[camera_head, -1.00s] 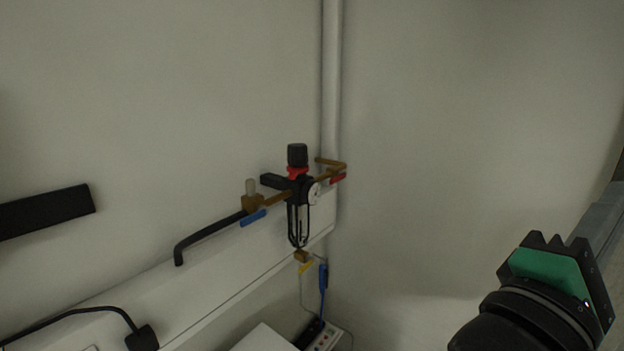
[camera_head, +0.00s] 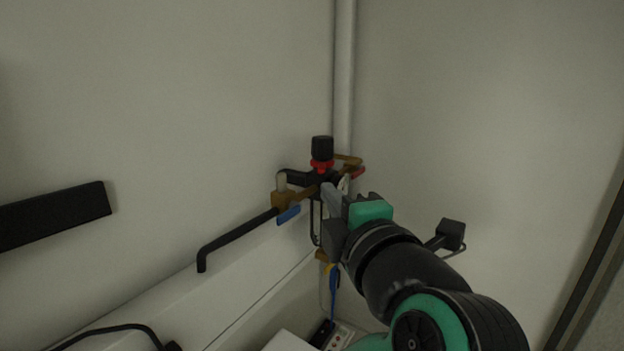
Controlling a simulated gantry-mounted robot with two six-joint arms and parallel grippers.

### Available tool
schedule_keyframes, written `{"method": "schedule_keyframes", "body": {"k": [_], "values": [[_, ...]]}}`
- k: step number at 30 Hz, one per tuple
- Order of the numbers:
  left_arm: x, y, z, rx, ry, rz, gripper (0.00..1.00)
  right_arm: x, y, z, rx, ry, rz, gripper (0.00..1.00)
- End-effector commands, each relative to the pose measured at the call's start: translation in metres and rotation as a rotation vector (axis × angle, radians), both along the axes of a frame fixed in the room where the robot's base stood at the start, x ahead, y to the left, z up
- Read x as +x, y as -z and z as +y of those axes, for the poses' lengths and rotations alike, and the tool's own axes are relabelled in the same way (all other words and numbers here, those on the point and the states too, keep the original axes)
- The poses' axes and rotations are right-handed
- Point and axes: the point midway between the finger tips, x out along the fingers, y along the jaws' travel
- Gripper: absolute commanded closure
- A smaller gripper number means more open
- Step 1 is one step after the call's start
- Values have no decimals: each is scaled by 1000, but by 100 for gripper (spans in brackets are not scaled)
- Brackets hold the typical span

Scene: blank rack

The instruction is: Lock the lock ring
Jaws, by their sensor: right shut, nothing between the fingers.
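The red lock ring (camera_head: 321,164) sits just under the black knob (camera_head: 322,148) of the regulator on the wall pipework. My right gripper (camera_head: 328,192) reaches in from the lower right. Its grey fingers are shut and empty, their tips just below the ring, overlapping the regulator body in the picture. I cannot tell whether they touch it. The gripper hides part of the regulator's lower bowl. My left gripper is not in view.
A brass fitting with a blue lever (camera_head: 289,214) and a black bent pipe (camera_head: 237,240) lie left of the regulator. A brass elbow and red lever (camera_head: 358,173) are to its right. A white vertical pipe (camera_head: 344,80) runs behind. Free space lies above the knob.

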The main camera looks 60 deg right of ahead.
Motion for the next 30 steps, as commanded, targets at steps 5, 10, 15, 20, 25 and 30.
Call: {"method": "schedule_keyframes", "body": {"k": [5,10,15,20,25,30], "values": [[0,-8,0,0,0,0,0,11,-2,-16,-2,7,7,100],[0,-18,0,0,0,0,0,32,-1,-41,1,6,8,100],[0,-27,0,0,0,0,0,51,-2,-63,1,4,6,100],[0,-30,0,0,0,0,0,61,-1,-74,1,3,2,100],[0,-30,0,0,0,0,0,63,1,-77,1,2,1,100],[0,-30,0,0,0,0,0,63,1,-76,1,2,1,100]]}}
